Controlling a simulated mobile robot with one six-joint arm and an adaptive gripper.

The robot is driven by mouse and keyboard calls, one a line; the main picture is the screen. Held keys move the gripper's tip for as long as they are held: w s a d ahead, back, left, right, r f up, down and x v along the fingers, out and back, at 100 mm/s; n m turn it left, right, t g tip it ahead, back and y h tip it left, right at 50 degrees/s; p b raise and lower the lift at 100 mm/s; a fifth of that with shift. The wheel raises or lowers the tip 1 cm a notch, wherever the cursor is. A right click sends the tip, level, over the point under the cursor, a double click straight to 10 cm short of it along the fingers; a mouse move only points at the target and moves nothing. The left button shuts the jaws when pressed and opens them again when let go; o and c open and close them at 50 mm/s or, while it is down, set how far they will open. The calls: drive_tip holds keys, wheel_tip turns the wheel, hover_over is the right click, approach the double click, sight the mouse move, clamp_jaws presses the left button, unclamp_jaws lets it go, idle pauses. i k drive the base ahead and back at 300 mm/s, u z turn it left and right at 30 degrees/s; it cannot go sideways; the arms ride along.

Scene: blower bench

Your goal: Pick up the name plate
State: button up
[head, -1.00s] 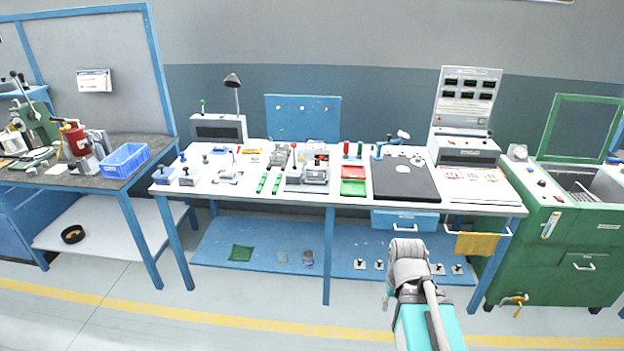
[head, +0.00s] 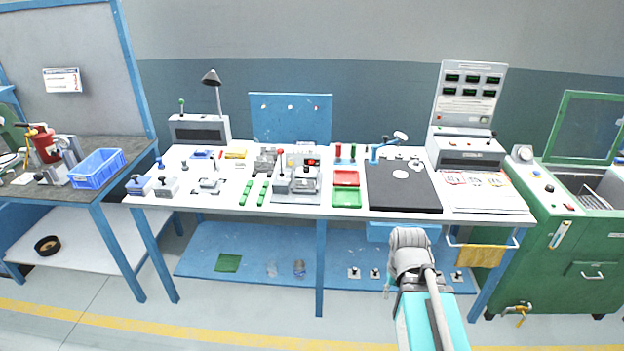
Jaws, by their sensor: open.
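I cannot pick out the name plate for certain; the small parts on the white-topped workbench (head: 340,208) are too small to tell apart. My arm (head: 410,255) rises at the lower right, in front of the bench's front edge. Its jaws do not show; they are hidden or out of view. A black mat (head: 405,197) with a pale round piece on it lies on the right half of the bench. Left of it are a red tray (head: 346,171) and a green tray (head: 347,206).
A grey fixture (head: 297,183) and green strips (head: 264,193) stand mid-bench. A control console (head: 465,152) stands at the back right. A green machine (head: 570,240) is at the right, a side table with a blue bin (head: 97,174) at the left. The floor in front is clear.

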sight(298, 183)
drive_tip(key=i, duration=1.15)
drive_tip(key=u, duration=0.05)
